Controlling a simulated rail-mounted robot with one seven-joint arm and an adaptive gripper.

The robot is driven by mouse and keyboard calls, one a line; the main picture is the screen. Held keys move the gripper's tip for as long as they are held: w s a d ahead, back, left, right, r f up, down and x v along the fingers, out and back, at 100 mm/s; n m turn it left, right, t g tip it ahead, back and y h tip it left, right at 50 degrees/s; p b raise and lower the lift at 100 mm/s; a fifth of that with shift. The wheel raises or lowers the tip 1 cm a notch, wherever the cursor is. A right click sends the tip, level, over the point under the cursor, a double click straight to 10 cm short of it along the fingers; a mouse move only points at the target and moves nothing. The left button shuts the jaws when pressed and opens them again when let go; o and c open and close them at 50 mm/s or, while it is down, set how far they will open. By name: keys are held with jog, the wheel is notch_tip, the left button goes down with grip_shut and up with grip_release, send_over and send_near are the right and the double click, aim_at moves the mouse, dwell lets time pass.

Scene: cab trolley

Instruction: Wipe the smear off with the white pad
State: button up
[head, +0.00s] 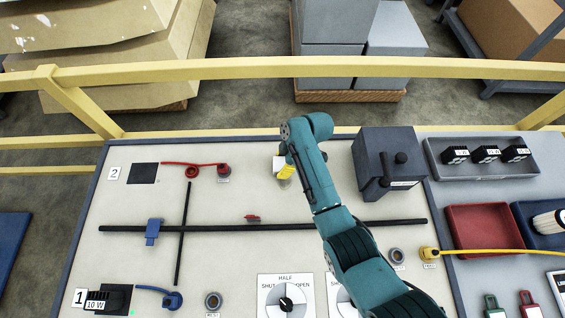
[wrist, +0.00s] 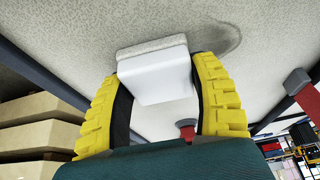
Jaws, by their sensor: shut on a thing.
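My gripper (wrist: 160,95) is shut on the white pad (wrist: 155,82), with a yellow finger on each side of it. The pad is a white block with a grey, rough sole facing the pale speckled panel. I cannot tell for sure whether the sole touches the panel. The smear (wrist: 232,42) shows as a faint dark curved mark on the panel, right beside the pad's upper right. In the head view, my gripper (head: 286,171) is over the upper middle of the panel (head: 240,185), with a bit of the white pad (head: 279,163) showing. I cannot make out the smear there.
A long black bar (head: 215,228) crosses the panel, with a blue clip (head: 152,232) and a small red piece (head: 252,218). A dark box with a lever (head: 385,165) stands close right of my arm. A yellow rail (head: 240,69) runs behind.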

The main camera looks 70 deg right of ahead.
aim_at(279, 192)
jog(key=shift+s+a+r+p, duration=0.1)
jog(key=shift+s+a+p, duration=0.4)
jog(key=shift+a+p, duration=0.8)
jog(key=shift+s+a+p, duration=0.45)
jog(key=shift+a+p, duration=0.75)
jog(key=shift+p, duration=0.15)
jog(key=shift+s+a+r+p, duration=0.1)
jog(key=shift+s+a+p, duration=0.4)
jog(key=shift+a+p, duration=0.8)
jog(key=shift+s+a+r+p, duration=0.1)
jog(key=shift+a+p, duration=0.1)
jog(key=shift+p, duration=0.2)
notch_tip(279, 192, up, 3)
jog(key=shift+d+r+p, duration=0.1)
jog(key=shift+p, duration=1)
notch_tip(279, 192, up, 4)
jog(key=p, duration=0.4)
jog(key=shift+r, duration=0.25)
jog(key=shift+f, duration=0.1)
